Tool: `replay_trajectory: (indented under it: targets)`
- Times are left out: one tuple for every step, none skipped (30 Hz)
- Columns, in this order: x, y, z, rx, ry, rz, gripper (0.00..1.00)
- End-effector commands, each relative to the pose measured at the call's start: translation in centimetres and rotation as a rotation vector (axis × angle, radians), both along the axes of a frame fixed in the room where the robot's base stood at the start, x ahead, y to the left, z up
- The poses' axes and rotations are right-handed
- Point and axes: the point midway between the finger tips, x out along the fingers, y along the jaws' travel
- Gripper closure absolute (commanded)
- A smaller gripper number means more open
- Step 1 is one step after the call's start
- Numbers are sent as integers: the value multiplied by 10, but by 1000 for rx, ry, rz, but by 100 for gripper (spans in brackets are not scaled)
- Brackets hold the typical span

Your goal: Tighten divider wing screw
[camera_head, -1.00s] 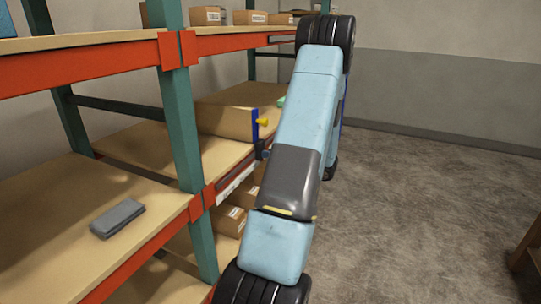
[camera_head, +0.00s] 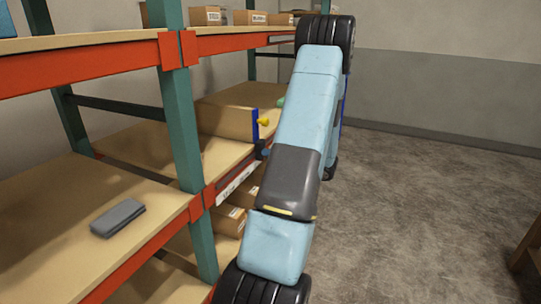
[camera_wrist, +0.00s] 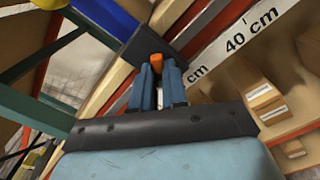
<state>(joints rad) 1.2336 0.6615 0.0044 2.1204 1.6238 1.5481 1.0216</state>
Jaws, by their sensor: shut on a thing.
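My gripper (camera_wrist: 158,78) is shut on a small orange part, the wing screw (camera_wrist: 156,59), held between its blue fingertips in the wrist view. The screw stands against a dark plate (camera_wrist: 112,17) at the shelf's front edge; its thread and its seat are hidden. In the head view my arm covers most of my gripper.
A white centimetre scale (camera_wrist: 242,38) runs along the shelf edge by my gripper. Cardboard boxes (camera_wrist: 262,92) lie on a lower shelf. A green upright (camera_head: 182,135) stands left of my arm. A grey folded item (camera_head: 118,218) lies on the near shelf. Open floor (camera_head: 430,210) is at right.

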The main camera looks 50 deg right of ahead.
Motion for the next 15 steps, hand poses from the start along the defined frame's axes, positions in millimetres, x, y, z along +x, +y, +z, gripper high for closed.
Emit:
replay_trajectory:
  targets:
    - [-3,-3,-1,0,3,-8,100]
    - [-3,-3,-1,1,4,-8,100]
    - [-3,-3,-1,1,4,-8,100]
    - [-3,-3,-1,1,4,-8,100]
    - [-3,-3,-1,1,4,-8,100]
    - [-3,-3,-1,0,3,-8,100]
    - [-3,-3,-1,0,3,-8,100]
    - [-3,-3,-1,0,3,-8,100]
    - [-3,-3,-1,0,3,-8,100]
    - [-3,-3,-1,0,3,-8,100]
    - [-3,-3,-1,0,3,-8,85]
    - [-3,-3,-1,0,3,-7,81]
    - [-2,-3,0,0,3,-7,78]
    - [-2,-2,0,0,2,-6,76]
    - [-2,-2,0,1,2,-5,72]
